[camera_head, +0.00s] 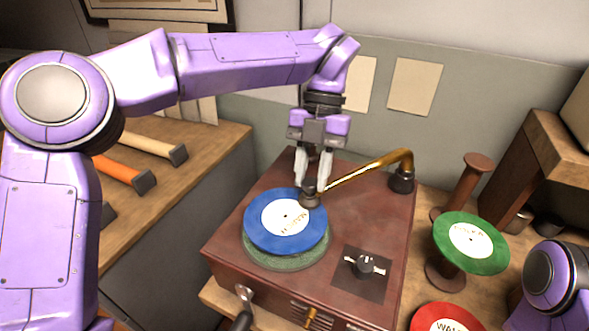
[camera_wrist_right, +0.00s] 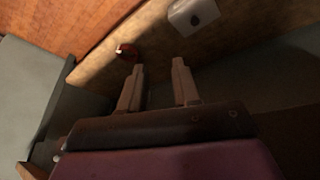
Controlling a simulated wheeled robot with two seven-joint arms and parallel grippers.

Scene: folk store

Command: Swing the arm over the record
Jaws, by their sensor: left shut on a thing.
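A blue record (camera_head: 259,233) with a cream label lies on the green turntable platter (camera_head: 287,263) of a dark red-brown record player (camera_head: 352,217). The brass arm (camera_head: 367,172) runs from its pivot at the back right corner down to a dark head (camera_head: 309,196). The head is at the record's upper right edge; I cannot tell whether it touches. My left gripper (camera_head: 312,186) points down and is shut on the arm's head. My right gripper (camera_wrist_right: 160,95) shows in the right wrist view with its fingers apart and nothing between them.
A green record (camera_head: 471,243) rests on a wooden stand to the right. A red record (camera_head: 446,318) lies at the bottom right. A control knob (camera_head: 364,265) sits on the player's front right, and a crank (camera_head: 243,310) is at its front left.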

